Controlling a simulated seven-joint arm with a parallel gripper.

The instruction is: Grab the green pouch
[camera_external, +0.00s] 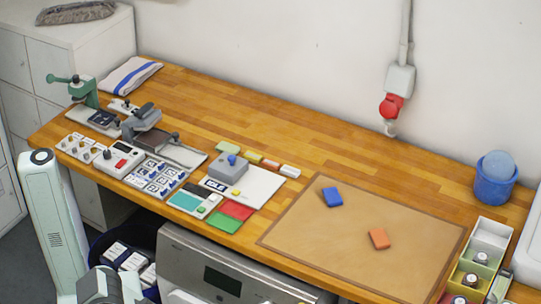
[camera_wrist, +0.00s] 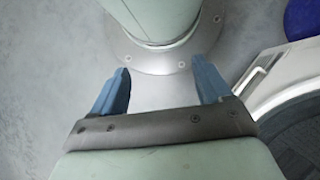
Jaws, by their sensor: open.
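A flat green piece (camera_external: 222,222) lies near the front edge of the wooden bench, just in front of a red piece (camera_external: 237,210); I cannot tell whether it is a pouch. A small pale green item (camera_external: 227,147) lies farther back, also unclear. A blue pouch-like item (camera_external: 332,197) and an orange one (camera_external: 379,239) lie apart on the tan mat (camera_external: 290,235). My gripper (camera_wrist: 163,68) is open and empty in the wrist view, with blue fingers spread over my own base and the grey floor. Its fingers cannot be made out in the external view.
A blue tub (camera_external: 495,181) and a compartment tray (camera_external: 490,240) stand at the right. The back middle of the bench (camera_external: 290,115) is clear.

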